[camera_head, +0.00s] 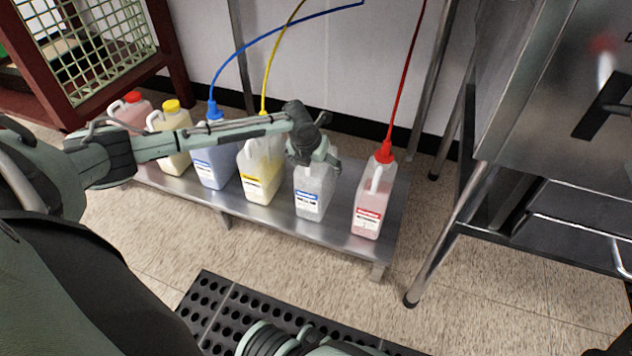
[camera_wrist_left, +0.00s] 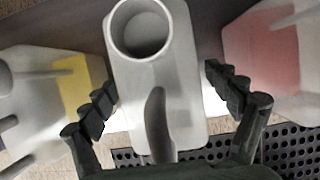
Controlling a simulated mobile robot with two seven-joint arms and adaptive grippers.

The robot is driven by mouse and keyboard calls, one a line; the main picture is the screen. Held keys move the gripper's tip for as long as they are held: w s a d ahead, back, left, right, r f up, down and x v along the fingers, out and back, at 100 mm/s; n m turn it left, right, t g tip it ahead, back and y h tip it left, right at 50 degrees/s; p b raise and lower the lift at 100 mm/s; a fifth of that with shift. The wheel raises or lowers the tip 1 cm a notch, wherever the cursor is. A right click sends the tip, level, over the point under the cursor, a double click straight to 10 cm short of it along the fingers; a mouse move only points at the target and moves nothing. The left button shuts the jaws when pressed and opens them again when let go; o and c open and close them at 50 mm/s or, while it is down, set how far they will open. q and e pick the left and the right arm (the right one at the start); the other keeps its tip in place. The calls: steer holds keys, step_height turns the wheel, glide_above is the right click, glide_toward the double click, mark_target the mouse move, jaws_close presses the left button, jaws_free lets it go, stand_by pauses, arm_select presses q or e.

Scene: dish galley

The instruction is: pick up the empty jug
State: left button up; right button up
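The empty jug (camera_head: 312,193) stands upright on a low metal shelf. It is whitish and see-through, with a blue label, and shows no liquid. My left gripper (camera_head: 318,158) is above it and hides its top in the head view. In the left wrist view the jug (camera_wrist_left: 178,75) shows its round open mouth without a cap, and its handle faces the gripper. The open fingers of my left gripper (camera_wrist_left: 160,88) lie on either side of the jug, with gaps between them and it.
The metal shelf (camera_head: 340,236) also holds a yellow-label jug (camera_head: 262,178) close on the left and a red-label jug (camera_head: 369,208) on the right, both with hoses. More jugs stand farther left. A steel machine (camera_head: 565,90) is at right; a black mat (camera_head: 250,305) lies in front.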

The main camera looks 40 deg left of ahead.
arm_select(q)
steer(key=c, duration=1.4)
steer(key=shift+r, duration=0.1)
